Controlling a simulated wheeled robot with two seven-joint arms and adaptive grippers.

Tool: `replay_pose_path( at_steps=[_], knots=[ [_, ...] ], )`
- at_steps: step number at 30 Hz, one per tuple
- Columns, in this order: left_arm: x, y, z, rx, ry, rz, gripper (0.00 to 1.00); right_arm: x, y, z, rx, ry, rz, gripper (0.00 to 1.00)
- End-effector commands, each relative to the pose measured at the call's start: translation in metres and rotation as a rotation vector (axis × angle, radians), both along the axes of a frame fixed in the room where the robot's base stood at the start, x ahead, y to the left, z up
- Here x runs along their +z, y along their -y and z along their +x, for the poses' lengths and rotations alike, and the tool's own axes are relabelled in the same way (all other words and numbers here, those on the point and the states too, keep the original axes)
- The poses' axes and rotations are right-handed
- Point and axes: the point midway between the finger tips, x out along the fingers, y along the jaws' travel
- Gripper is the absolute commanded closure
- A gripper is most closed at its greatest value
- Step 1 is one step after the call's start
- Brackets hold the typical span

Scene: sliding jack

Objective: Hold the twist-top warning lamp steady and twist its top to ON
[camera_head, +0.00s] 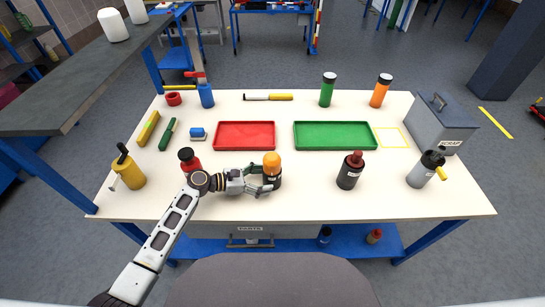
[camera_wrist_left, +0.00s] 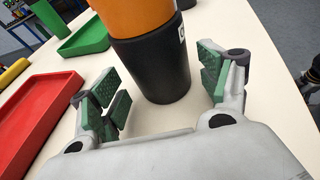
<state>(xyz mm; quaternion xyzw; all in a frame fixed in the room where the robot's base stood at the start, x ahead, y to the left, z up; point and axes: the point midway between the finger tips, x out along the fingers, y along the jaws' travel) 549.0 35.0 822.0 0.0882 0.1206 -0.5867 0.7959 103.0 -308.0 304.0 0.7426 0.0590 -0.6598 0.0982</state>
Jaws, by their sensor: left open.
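The warning lamp has an orange domed top (camera_head: 271,160) and a black base (camera_head: 273,180) with a white label. It stands upright on the table. My left gripper (camera_head: 262,184) is at the lamp's base, coming from the left, with its fingers open. In the left wrist view, the black base (camera_wrist_left: 152,68) stands ahead of and between the two green-padded fingers of my gripper (camera_wrist_left: 160,95), with gaps on both sides. The orange top (camera_wrist_left: 135,15) is cut off by the upper edge there. My right gripper is not in view.
A red tray (camera_head: 245,147) and a green tray (camera_head: 335,147) lie behind the lamp. A dark bottle with a reddish top (camera_head: 350,172) stands to the right. The table between the lamp and that bottle is clear.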

Motion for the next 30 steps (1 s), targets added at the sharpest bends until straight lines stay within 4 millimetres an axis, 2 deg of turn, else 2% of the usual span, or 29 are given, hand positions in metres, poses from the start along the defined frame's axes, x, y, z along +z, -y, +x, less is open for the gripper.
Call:
replay_pose_path(
  at_steps=[9,17,22,30],
  knots=[
    [-0.005,0.020,0.006,0.000,0.000,-0.001,0.23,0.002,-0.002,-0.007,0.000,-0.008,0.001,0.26],
    [-0.007,0.024,0.008,0.000,0.001,0.000,0.23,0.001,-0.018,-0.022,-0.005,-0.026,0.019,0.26],
    [-0.007,0.024,0.008,0.000,0.001,0.000,0.23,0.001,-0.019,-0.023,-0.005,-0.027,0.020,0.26],
    [-0.007,0.024,0.008,0.000,0.001,0.000,0.57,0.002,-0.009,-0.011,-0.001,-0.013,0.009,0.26]
  ],
)
